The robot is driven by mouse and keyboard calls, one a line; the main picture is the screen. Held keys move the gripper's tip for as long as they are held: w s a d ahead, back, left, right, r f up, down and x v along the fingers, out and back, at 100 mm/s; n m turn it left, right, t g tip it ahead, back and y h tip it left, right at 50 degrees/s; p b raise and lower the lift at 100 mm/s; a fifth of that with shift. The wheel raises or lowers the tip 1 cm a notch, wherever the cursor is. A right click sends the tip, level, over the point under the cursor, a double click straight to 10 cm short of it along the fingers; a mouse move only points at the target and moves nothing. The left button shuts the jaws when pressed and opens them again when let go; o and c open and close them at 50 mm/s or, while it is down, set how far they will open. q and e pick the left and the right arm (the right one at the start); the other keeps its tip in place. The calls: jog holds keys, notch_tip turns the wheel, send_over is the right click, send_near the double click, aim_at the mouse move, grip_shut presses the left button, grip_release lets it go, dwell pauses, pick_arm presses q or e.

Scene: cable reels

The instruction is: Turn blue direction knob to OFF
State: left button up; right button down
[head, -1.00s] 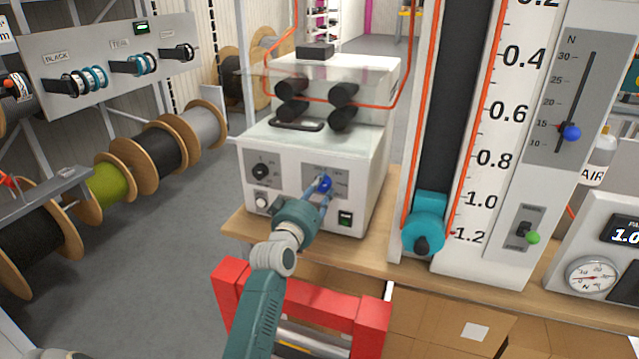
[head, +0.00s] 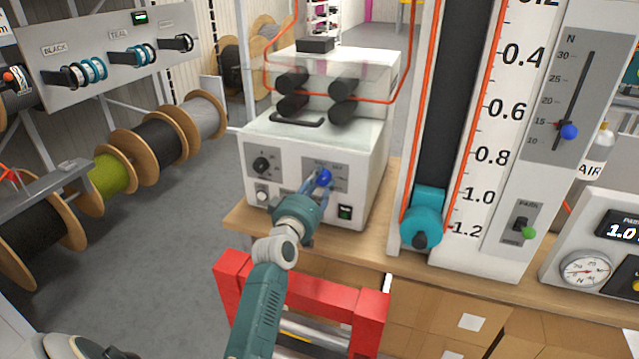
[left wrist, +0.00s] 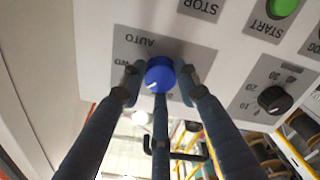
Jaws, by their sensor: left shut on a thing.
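The blue direction knob (head: 324,178) is on the front panel of the white machine (head: 375,160). The blue knob also shows in the left wrist view (left wrist: 160,75), with a white pointer mark on its face. Labels around it are upside down in that view; AUTO and part of another label can be read. My left gripper (head: 317,182) is at the panel with its fingers around the blue knob. In the left wrist view the fingertips (left wrist: 158,84) lie on both sides of the knob, shut on it. My right gripper is not in view.
A red frame (head: 335,305) stands below the bench. A tall scale with a teal block (head: 424,222) stands to the right. Cable reels (head: 155,145) line the left.

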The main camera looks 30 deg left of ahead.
pick_arm(q)
jog(key=o, duration=1.2)
jog(key=shift+d+f, duration=0.15)
jog(key=shift+f, duration=0.25)
jog(key=shift+c, duration=0.2)
jog(key=shift+r, duration=0.15)
jog(key=v, duration=1.2)
